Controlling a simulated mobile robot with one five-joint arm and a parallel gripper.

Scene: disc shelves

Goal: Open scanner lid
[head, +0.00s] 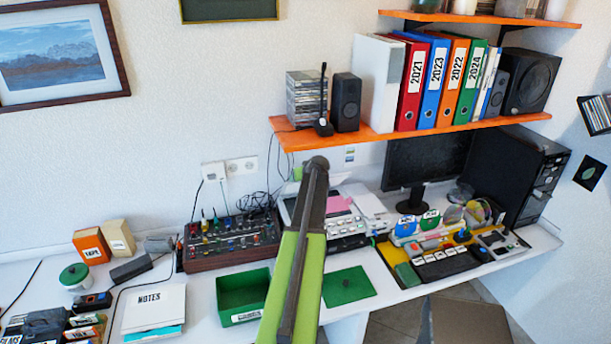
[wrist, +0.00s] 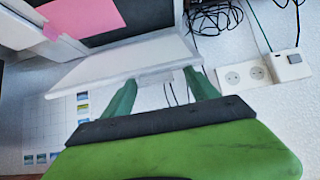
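The scanner (head: 352,190) is a pale flat device on the desk below the orange shelf, with a pink note on it. My arm hides part of it in the head view. In the wrist view a white slab, apparently the scanner lid (wrist: 125,60), lies beside a dark panel with the pink note (wrist: 82,14). A small pale tab (wrist: 156,77) shows at the slab's edge. My gripper (wrist: 160,88) has its green fingers apart, one on each side of the tab. I cannot tell whether they touch the lid, or how far it is raised.
The orange shelf (head: 400,138) with binders and speakers overhangs the scanner closely. A mixer (head: 228,243) stands to the left, a monitor (head: 425,165) to the right. A green open box (head: 243,292) sits in front. Cables hang by the wall socket (wrist: 258,72).

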